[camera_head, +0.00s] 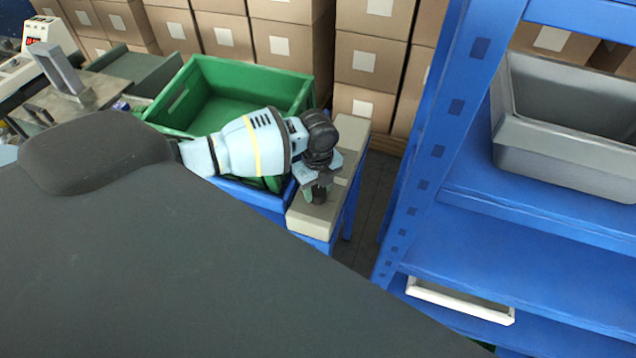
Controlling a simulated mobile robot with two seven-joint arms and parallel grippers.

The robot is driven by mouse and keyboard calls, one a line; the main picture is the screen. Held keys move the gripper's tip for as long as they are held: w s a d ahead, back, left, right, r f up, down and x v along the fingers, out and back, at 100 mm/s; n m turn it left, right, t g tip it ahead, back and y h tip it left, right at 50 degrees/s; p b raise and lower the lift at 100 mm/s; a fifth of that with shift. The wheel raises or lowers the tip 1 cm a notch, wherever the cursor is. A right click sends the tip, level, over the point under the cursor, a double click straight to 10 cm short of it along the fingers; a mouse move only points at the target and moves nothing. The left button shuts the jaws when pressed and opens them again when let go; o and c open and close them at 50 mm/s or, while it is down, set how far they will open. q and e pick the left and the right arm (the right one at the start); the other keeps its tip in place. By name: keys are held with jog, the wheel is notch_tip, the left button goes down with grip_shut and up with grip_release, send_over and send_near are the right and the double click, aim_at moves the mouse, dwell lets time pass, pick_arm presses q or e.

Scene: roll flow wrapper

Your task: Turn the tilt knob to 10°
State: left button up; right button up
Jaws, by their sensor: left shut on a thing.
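My left gripper (318,190) points down onto the top of a long beige unit (345,140) in the middle of the head view. It is shut on a small dark piece there, which looks like the tilt knob. The fingers and wrist cover most of it, so its angle and any scale cannot be read. My right gripper is not in view.
A green crate (235,92) stands just left of the beige unit, with blue framework under both. A blue rack (440,130) with a grey bin (560,135) rises to the right. Stacked cartons (370,60) close off the back. A narrow floor gap (370,215) lies before the rack.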

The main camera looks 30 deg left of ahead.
aim_at(318, 190)
pick_arm(q)
jog(key=shift+m, duration=0.7)
jog(key=o, duration=1)
jog(key=shift+r, duration=0.1)
notch_tip(318, 190, up, 8)
jog(key=shift+f, duration=0.2)
